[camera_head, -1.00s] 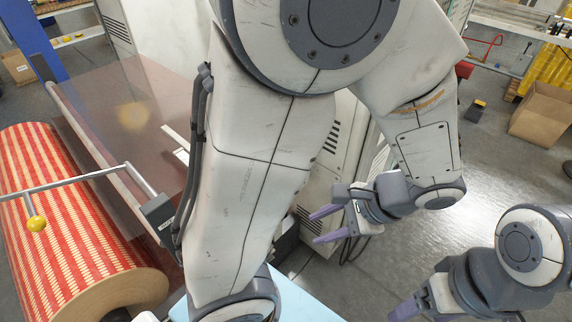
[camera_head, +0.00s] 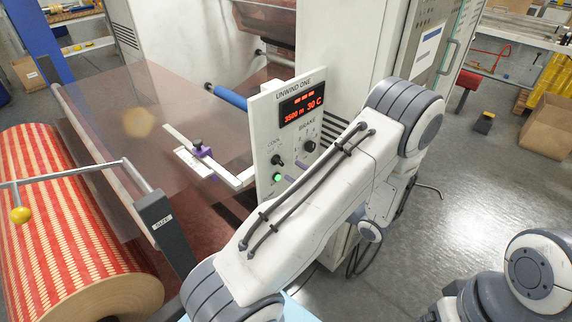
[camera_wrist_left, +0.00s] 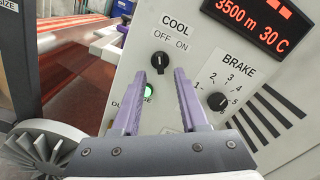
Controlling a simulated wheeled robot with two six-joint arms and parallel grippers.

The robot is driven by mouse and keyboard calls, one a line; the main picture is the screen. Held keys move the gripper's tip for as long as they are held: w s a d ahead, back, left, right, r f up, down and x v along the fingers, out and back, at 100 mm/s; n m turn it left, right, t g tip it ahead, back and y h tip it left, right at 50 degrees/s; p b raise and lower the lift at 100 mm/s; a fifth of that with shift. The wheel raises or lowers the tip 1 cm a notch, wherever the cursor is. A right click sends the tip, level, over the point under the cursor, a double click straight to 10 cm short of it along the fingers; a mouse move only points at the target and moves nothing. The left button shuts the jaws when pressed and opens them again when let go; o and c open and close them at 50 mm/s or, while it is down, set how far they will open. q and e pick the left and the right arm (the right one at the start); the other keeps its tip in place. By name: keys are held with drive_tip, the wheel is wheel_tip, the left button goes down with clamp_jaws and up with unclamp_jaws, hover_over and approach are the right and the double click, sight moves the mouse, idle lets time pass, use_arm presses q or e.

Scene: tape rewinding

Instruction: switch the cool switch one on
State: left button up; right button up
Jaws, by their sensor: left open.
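The control panel (camera_head: 262,128) titled UNWIND ONE faces me in the head view. Its COOL switch, a small black knob (camera_wrist_left: 160,61), sits under OFF and ON labels in the left wrist view; it also shows in the head view (camera_head: 277,160). I cannot tell clearly which label it points to. My left gripper (camera_wrist_left: 170,74) is open and empty, its purple fingers pointing at the panel just below the knob.
A green lit button (camera_wrist_left: 148,91) sits below the knob, partly behind the left finger. The BRAKE dial (camera_wrist_left: 217,101) is to the right, under the red display (camera_wrist_left: 262,22). A sliding bracket (camera_head: 208,160) and a red patterned roll (camera_head: 65,220) stand left.

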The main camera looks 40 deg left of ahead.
sight(282, 163)
use_arm(q)
drive_tip(key=shift+w+a+p, duration=0.15)
drive_tip(key=shift+a+p, duration=0.15)
drive_tip(key=shift+a, duration=2.05)
drive_tip(key=shift+c, duration=0.3)
clamp_jaws()
drive_tip(key=m+p, duration=0.3)
drive_tip(key=m, duration=0.2)
drive_tip(key=shift+r+m, duration=0.15)
drive_tip(key=shift+m, duration=0.15)
drive_tip(key=m+p, duration=0.2)
drive_tip(key=m, duration=0.2)
drive_tip(key=shift+w, duration=0.1)
drive_tip(key=shift+m+p, duration=0.35)
drive_tip(key=shift+m, duration=0.85)
